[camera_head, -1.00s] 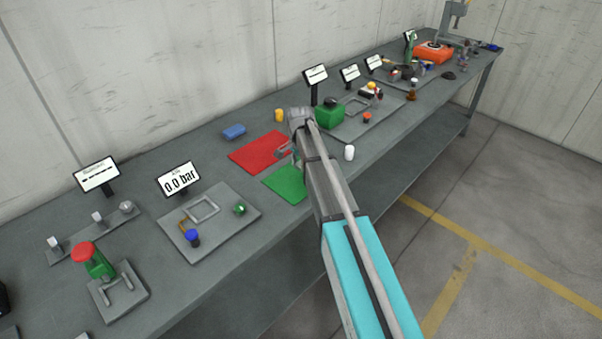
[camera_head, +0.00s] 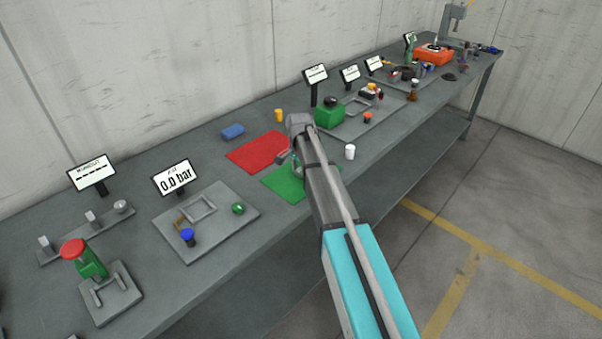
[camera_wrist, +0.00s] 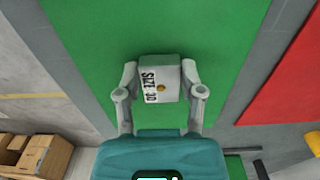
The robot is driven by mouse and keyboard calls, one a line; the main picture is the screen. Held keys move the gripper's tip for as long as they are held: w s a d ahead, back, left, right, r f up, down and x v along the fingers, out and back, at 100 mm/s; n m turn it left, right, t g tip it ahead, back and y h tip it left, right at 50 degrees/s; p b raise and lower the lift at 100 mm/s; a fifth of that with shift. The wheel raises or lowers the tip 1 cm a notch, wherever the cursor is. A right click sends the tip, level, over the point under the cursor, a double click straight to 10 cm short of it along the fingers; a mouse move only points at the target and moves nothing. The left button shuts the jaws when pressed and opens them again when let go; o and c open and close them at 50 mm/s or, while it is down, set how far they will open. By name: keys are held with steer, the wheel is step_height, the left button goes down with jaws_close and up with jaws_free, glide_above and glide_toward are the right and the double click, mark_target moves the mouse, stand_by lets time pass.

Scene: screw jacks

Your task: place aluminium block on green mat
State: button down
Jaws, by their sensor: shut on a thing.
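The aluminium block (camera_wrist: 158,68) is a light grey block marked "SIZE 30" with a small brass-coloured spot. It shows in the wrist view between the fingers of my gripper (camera_wrist: 158,82), which is shut on it. Behind it the green mat (camera_wrist: 208,28) fills the middle of the wrist view. In the head view the green mat (camera_head: 283,184) lies near the bench's front edge, with my gripper (camera_head: 294,164) over its back right part. My arm hides most of the block there. I cannot tell whether the block touches the mat.
A red mat (camera_head: 256,152) lies behind the green one. A grey plate with fittings (camera_head: 232,232) lies to the left, a green jack (camera_head: 328,114) to the right.

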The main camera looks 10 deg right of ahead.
mark_target(300, 171)
steer(key=shift+f, duration=0.1)
steer(key=shift+c, duration=1)
jaws_free()
steer(key=shift+r, duration=0.2)
step_height(300, 171, up, 12)
steer(key=p, duration=1.2)
steer(key=s+d+n, duration=0.2)
steer(key=s+n, duration=0.8)
steer(key=s, duration=1.9)
steer(key=shift+n, duration=0.4)
